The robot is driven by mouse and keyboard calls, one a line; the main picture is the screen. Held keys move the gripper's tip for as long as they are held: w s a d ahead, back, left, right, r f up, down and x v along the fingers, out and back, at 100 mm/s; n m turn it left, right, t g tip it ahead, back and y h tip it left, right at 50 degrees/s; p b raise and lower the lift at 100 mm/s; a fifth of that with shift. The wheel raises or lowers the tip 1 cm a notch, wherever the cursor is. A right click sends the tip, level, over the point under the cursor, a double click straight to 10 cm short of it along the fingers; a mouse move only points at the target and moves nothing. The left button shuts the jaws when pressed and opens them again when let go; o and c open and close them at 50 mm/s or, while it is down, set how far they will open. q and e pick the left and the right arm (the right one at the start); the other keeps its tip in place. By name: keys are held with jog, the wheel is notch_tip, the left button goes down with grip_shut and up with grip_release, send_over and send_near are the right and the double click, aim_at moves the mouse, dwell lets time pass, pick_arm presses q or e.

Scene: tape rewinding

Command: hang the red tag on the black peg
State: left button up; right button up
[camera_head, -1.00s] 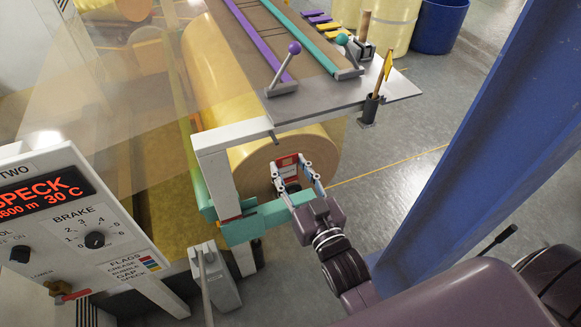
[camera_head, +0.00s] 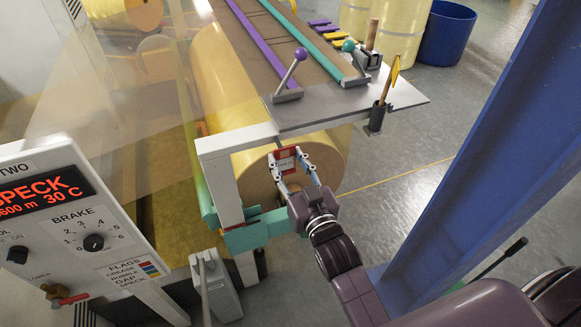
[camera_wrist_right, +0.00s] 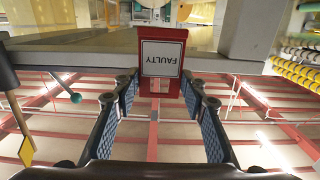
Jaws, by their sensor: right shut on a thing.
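The red tag (camera_head: 285,160) has a white label. In the right wrist view the tag (camera_wrist_right: 162,60) reads FAULTY, upside down. My right gripper (camera_head: 297,179) is shut on the tag and holds it in front of the yellow roll's end, just below the pale frame beam. In the wrist view its fingers (camera_wrist_right: 158,98) stand either side of the tag's lower part. The black peg is not clear; a small dark stub (camera_head: 280,142) shows under the beam's end just above the tag, and I cannot tell whether they touch. My left gripper is not in view.
The pale frame beam (camera_head: 232,140) and grey table edge (camera_head: 350,112) are close above the gripper. A teal bracket (camera_head: 258,230) lies below left, a dark holder with a yellow flag (camera_head: 376,118) to the right. A blue beam (camera_head: 470,150) crosses at right. Floor between is clear.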

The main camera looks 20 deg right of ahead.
jog(key=shift+w+a+f+b, duration=0.15)
jog(key=shift+w+b, duration=0.2)
jog(key=shift+w, duration=0.55)
jog(key=shift+w+d+f+b, duration=0.1)
jog(key=shift+w+b, duration=0.25)
jog(key=shift+w, duration=0.55)
jog(key=shift+w+f, duration=0.3)
jog(key=shift+w, duration=0.15)
jog(key=o, duration=0.9)
jog(key=shift+f, duration=0.1)
jog(key=s, duration=1.2)
